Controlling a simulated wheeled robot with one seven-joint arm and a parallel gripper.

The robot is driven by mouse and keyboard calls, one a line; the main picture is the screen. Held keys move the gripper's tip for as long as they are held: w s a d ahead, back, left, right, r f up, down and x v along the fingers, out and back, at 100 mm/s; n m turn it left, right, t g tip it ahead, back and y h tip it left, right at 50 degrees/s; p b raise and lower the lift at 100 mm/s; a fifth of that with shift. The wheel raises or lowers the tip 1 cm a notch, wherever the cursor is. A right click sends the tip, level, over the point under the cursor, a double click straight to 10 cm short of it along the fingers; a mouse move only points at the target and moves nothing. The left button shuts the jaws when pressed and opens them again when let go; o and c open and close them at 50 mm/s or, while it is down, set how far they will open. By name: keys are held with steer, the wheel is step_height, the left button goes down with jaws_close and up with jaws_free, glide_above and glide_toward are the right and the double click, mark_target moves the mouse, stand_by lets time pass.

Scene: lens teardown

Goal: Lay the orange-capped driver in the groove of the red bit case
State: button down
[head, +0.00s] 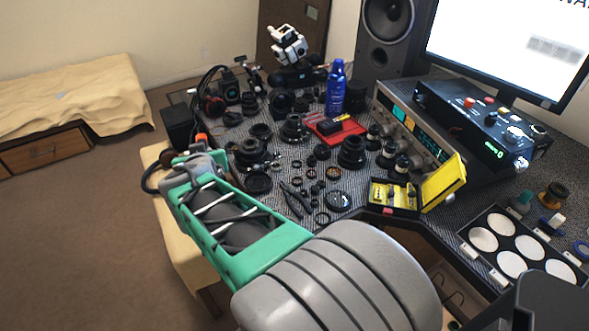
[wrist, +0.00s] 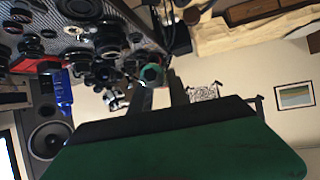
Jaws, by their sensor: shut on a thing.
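The red bit case (head: 350,133) lies open on the desk, with a dark insert at its left; its groove is too small to make out. A red patch that may be the same case shows at the left of the wrist view. My gripper (head: 198,158) is at the desk's left edge, left of the case and apart from it. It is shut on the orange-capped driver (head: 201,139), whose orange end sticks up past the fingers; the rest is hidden. In the wrist view my gripper (wrist: 162,92) has a green-rimmed round end (wrist: 151,74) beside its fingertips.
Lens barrels and rings (head: 294,130) crowd the desk between my gripper and the case. A blue spray can (head: 336,88) stands behind the case. A yellow case (head: 442,183) and pliers (head: 297,199) lie nearer. Open floor is at the left.

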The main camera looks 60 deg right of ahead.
steer(key=s+d+f+m+g+h+b, duration=0.3)
steer(key=s+d+m+g+b, duration=0.1)
steer(key=s+d, duration=0.55)
steer(key=s+d+f+m+g+b, duration=0.1)
steer(key=s+d+m+g+b, duration=0.4)
steer(key=s, duration=0.8)
steer(key=s+d+f+m+g+b, duration=0.15)
steer(key=s+d+m+g, duration=0.35)
steer(key=s, duration=0.8)
steer(key=m+b, duration=0.1)
steer(key=b, duration=0.2)
glide_above(354, 182)
steer(key=shift+g, duration=0.4)
step_height(354, 182, down, 10)
steer(key=shift+a+r, duration=0.1)
steer(key=shift+r, duration=0.05)
steer(key=shift+f+b, duration=0.35)
steer(key=shift+f, duration=1.1)
steer(key=shift+f, duration=0.2)
steer(key=c, duration=1.5)
jaws_free()
steer(key=shift+r, duration=0.1)
steer(key=shift+c, duration=0.2)
